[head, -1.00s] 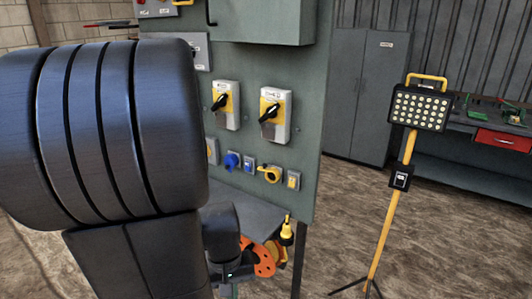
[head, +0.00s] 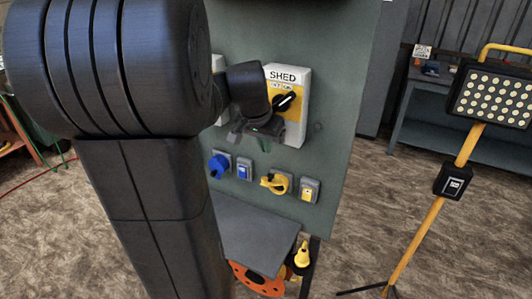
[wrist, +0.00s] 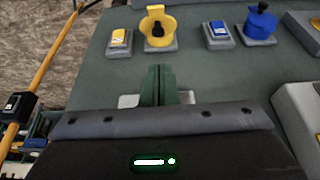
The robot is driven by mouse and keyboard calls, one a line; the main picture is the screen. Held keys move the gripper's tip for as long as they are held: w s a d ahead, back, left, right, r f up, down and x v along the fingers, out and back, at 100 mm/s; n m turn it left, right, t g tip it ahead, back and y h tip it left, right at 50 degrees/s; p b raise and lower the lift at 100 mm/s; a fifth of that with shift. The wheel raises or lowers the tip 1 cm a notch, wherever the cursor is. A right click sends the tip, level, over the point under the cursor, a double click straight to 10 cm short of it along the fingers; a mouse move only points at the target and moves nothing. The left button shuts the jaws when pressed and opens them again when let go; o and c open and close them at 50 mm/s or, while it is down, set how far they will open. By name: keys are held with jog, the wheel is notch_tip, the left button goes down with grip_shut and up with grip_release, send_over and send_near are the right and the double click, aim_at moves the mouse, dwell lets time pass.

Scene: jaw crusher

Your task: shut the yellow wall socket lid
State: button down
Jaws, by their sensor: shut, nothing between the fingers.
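The yellow wall socket (head: 275,183) sits in the lower row on the green panel, second from the right. Its lid looks swung out from the face, and the wrist view shows the yellow socket (wrist: 157,20) with a dark opening in its middle. The exact depth gap is unclear.
A yellow-fronted outlet (head: 309,190) is right of the socket; a blue switch (head: 244,168) and a blue socket (head: 219,164) are left. The SHED switch (head: 288,104) is above. A grey shelf (head: 262,232) juts out below. A work lamp (head: 492,95) stands right.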

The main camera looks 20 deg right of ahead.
aim_at(270, 174)
jog(key=p+x, duration=0.1)
jog(key=x, duration=0.8)
jog(key=shift+s+f, duration=0.1)
jog(key=shift+f, duration=0.2)
jog(key=shift+d, duration=0.1)
jog(key=shift+f+b, duration=0.25)
jog(key=shift+b, duration=0.5)
